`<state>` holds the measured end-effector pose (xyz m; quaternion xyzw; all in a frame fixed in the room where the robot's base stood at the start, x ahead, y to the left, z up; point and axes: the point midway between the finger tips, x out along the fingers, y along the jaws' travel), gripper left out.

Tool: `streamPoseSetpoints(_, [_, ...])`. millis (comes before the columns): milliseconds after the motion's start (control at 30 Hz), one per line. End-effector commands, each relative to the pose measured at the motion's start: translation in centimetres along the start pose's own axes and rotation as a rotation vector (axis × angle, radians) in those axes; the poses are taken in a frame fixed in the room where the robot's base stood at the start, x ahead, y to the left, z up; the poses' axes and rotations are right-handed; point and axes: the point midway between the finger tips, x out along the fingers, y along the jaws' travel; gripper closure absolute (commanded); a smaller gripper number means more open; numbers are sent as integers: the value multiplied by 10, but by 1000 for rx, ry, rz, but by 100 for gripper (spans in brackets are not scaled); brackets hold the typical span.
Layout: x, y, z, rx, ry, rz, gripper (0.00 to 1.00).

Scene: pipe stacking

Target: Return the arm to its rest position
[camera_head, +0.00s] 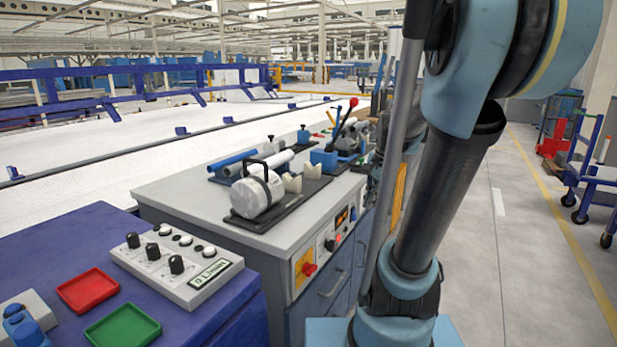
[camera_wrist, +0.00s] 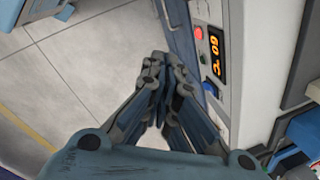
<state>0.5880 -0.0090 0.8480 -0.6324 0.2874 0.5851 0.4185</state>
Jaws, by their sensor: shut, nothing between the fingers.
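My gripper (camera_wrist: 154,72) shows in the wrist view with its two fingers closed together and nothing between them. It points down past the front of a grey cabinet, over the grey floor. My blue and black arm (camera_head: 450,180) fills the right middle of the head view. My gripper is not visible in the head view.
The grey workbench (camera_head: 180,193) stands left of my arm and holds a white cylinder (camera_head: 256,194) and several pipes. Its front panel with a display (camera_wrist: 214,52) is close to my gripper. A blue table (camera_head: 60,240) holds red and green trays. The aisle (camera_head: 510,220) at right is clear.

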Motion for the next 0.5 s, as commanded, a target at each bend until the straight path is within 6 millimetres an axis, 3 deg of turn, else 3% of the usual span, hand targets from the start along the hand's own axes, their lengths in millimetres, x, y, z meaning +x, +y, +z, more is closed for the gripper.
streamPoseSetpoints(500, [22,80,54,-566,61,37,100])
